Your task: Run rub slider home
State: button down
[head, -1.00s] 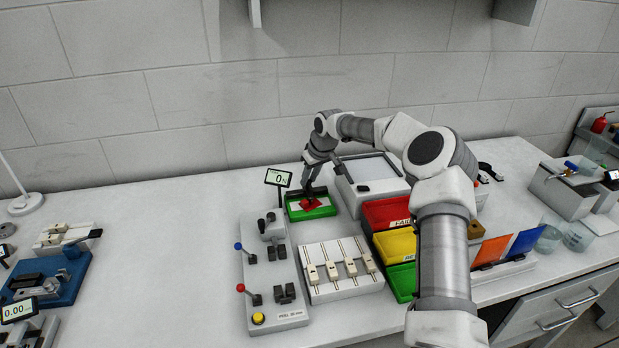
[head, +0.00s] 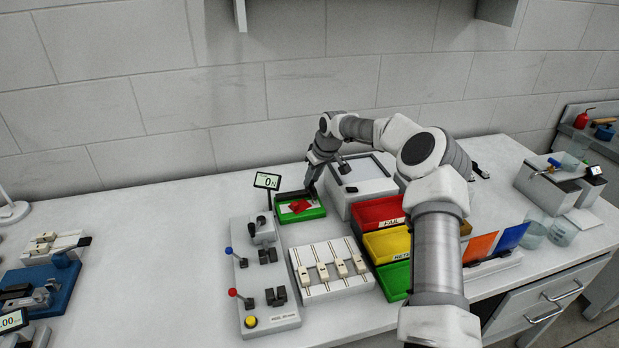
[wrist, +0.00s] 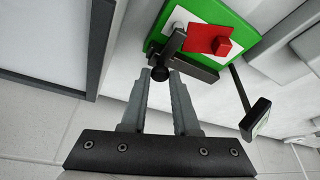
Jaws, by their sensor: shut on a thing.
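The rub slider appears to be the dark bar (wrist: 195,68) with a round black knob (wrist: 160,73) on a green tray, which shows in the head view (head: 318,214) and the wrist view (wrist: 237,13). A red piece (wrist: 208,38) with a raised red block lies on a white sheet in the tray; it also shows in the head view (head: 300,206). My gripper (wrist: 162,78) is shut on the black knob, at one end of the tray. In the head view my gripper (head: 312,186) is at the tray's right end. The fingertips partly hide the knob.
A small display (head: 267,181) reading 0 stands just left of the tray. A grey box (head: 365,187) is close on the right. A lever panel (head: 270,300), a white slider panel (head: 330,268) and coloured bins (head: 385,244) are in front.

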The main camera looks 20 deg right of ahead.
jog(key=c, duration=0.7)
grip_release()
jog(key=shift+d, duration=0.35)
jog(key=shift+o, duration=0.2)
jog(key=shift+a, duration=0.1)
jog(key=shift+r, duration=0.1)
jog(key=v, duration=1.7)
jog(key=shift+s+p, duration=0.2)
jog(key=shift+p, duration=0.1)
